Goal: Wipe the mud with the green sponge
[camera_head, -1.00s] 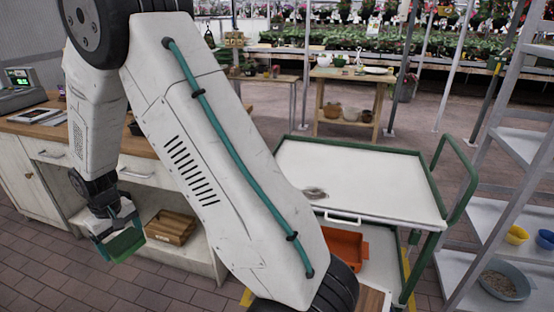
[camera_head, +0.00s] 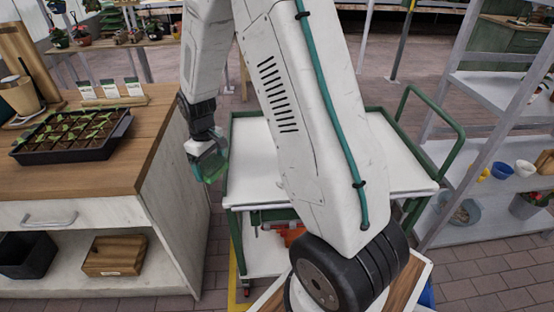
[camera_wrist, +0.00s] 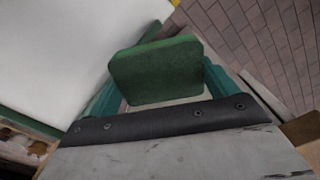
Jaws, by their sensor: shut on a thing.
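My gripper (camera_head: 207,158) is shut on the green sponge (camera_head: 213,166) and holds it by the left edge of the cart. In the wrist view the green sponge (camera_wrist: 155,70) sits between the teal fingers of my gripper (camera_wrist: 160,98). The white top of the green-framed cart (camera_head: 256,172) lies to the right of the sponge, and part of it shows in the wrist view (camera_wrist: 60,50). Its height above the top is hard to judge. No mud shows now; my arm hides the middle of the cart top.
A wooden-topped counter (camera_head: 150,150) with a seedling tray (camera_head: 75,136) stands at the left, close to my gripper. A grey shelf rack (camera_head: 480,130) with bowls and pots stands at the right. An orange thing (camera_head: 292,232) is on the cart's lower level.

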